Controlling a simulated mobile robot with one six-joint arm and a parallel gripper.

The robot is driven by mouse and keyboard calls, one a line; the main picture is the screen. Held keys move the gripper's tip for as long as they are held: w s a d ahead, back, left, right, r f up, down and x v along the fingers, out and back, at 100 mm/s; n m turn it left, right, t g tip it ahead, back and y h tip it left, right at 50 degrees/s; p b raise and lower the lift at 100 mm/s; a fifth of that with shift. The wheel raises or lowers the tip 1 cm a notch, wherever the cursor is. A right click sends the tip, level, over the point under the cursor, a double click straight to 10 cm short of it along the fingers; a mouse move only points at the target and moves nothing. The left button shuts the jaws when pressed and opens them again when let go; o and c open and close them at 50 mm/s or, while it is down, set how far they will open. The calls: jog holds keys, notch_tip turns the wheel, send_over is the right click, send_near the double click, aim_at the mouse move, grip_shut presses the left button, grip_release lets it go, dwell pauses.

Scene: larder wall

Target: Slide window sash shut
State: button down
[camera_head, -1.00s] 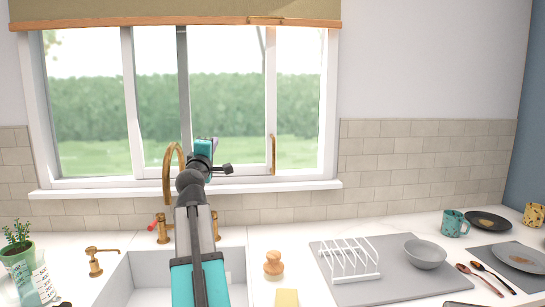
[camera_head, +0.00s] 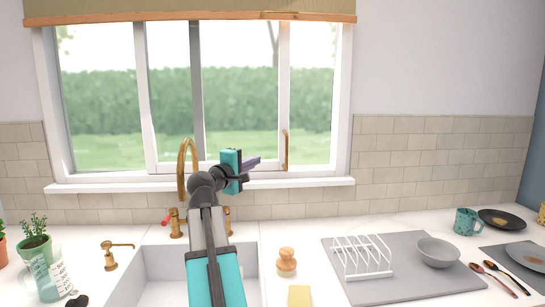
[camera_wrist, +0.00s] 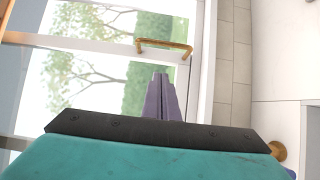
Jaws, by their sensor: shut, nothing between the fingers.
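The white window sash (camera_head: 284,88) carries an upright brass handle (camera_head: 285,149) on its right stile. It stands partway along the window frame (camera_head: 344,105), with clear openings or panes on both sides; I cannot tell which are glazed. My gripper (camera_head: 256,162) is shut and empty in front of the lower part of the sash, left of the handle and apart from it, with its fingers pointing right. In the wrist view the shut purple fingers (camera_wrist: 160,80) point toward the handle (camera_wrist: 165,45), which lies beyond their tips.
A brass tap (camera_head: 184,165) rises left of my gripper, close to my arm. The sill (camera_head: 310,182) runs below the window. On the counter are a brush (camera_head: 287,261), a sponge (camera_head: 299,296), a white dish rack (camera_head: 362,258) and a grey bowl (camera_head: 437,253).

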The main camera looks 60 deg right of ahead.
jog(key=s+d+p, duration=0.2)
jog(key=s+d, duration=0.1)
jog(key=d, duration=0.9)
jog(key=shift+d, duration=0.3)
jog(key=shift+d, duration=0.1)
dwell(0.3)
